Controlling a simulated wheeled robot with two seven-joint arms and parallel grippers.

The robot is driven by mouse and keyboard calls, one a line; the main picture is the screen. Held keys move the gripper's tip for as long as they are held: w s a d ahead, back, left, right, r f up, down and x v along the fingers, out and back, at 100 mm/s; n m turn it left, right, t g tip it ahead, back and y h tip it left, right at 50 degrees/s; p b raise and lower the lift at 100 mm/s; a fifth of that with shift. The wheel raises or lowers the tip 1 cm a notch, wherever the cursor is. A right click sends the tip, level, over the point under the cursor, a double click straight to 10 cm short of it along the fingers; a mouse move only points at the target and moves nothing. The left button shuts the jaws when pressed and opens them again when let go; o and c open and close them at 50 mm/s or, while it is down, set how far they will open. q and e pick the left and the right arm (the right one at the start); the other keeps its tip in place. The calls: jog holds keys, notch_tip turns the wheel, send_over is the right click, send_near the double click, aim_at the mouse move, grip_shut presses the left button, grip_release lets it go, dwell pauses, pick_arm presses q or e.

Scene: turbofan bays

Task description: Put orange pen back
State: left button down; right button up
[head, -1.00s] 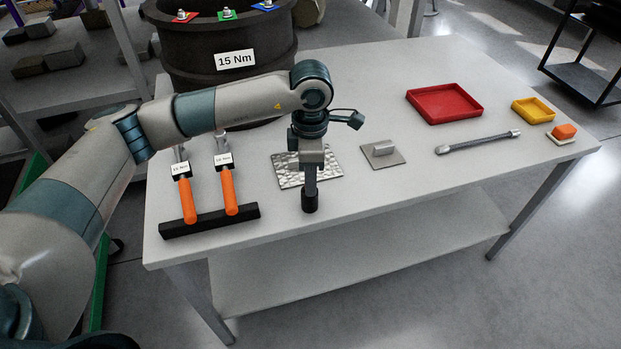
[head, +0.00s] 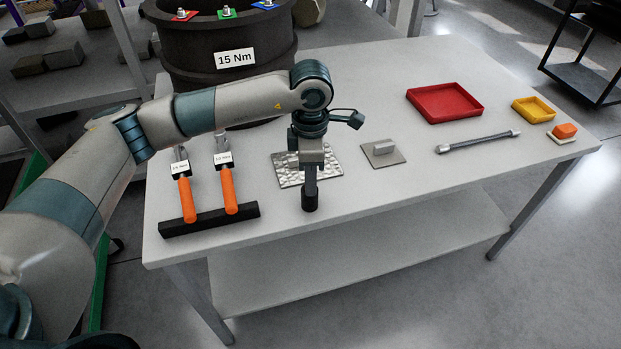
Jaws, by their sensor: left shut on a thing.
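My left gripper (head: 310,172) points straight down over the front middle of the table. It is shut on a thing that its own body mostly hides. A short black cylinder (head: 310,201) shows right below the fingers, close to the tabletop. I cannot tell whether it is held or stands on the table. No orange pen can be made out; whether the hidden thing is the pen is unclear. My right gripper is not in view.
Two orange-handled tools (head: 187,199) rest in a black rack (head: 210,220) at left. A textured metal plate (head: 289,176) lies behind my gripper.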

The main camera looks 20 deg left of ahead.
pick_arm(q)
jog(key=shift+f, duration=0.1)
jog(key=c, duration=1.6)
grip_release()
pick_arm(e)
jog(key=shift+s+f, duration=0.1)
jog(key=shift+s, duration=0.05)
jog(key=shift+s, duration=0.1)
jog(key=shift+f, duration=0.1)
